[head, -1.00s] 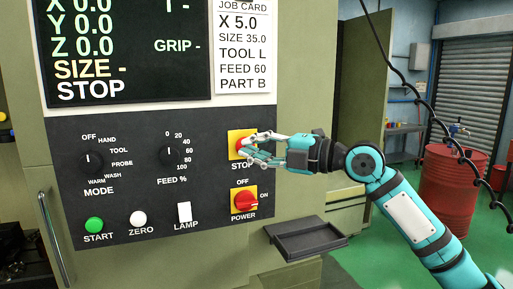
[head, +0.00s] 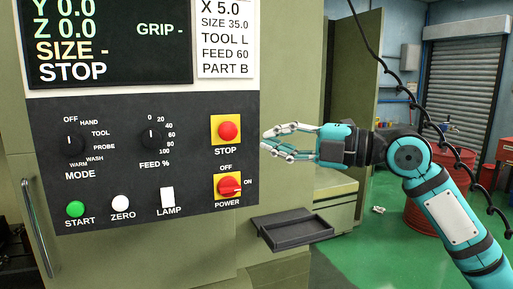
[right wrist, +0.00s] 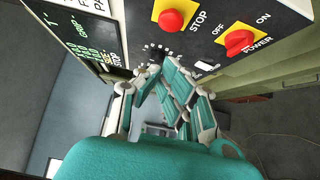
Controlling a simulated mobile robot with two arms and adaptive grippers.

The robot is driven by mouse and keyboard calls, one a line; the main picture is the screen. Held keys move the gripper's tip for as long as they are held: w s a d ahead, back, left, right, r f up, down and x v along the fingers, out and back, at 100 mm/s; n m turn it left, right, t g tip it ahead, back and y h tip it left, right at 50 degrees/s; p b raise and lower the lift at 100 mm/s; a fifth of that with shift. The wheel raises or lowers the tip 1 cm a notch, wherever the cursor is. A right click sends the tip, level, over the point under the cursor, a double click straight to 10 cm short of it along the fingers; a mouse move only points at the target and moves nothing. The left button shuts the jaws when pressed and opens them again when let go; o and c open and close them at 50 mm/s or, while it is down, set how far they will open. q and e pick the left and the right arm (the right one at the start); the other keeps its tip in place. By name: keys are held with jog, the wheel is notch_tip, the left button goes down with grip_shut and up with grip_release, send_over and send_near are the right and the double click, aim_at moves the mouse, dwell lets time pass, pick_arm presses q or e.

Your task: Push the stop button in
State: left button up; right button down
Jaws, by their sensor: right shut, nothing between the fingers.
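The stop button (head: 229,131) is a red round knob on a yellow square plate, above the STOP label on the dark control panel. In the right wrist view the stop button (right wrist: 171,20) shows near the top, uncovered. My right gripper (head: 268,144) is shut and empty, just right of and slightly below the button in the head view. It appears apart from the button, with clear panel between them in the picture. In the right wrist view my right gripper (right wrist: 152,76) points towards the panel below the button. The left gripper is not in view.
The red power switch (head: 230,188) sits below the stop button. The display (head: 110,45) reads STOP on its lowest line. A dark tray (head: 292,229) juts out below the panel. A red drum (head: 427,200) stands behind my right arm.

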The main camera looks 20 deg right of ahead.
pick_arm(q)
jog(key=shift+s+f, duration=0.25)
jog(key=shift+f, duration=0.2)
pick_arm(e)
jog(key=v, duration=0.3)
jog(key=shift+s+a+r, duration=0.1)
jog(key=shift+a+r, duration=0.05)
jog(key=shift+r, duration=0.05)
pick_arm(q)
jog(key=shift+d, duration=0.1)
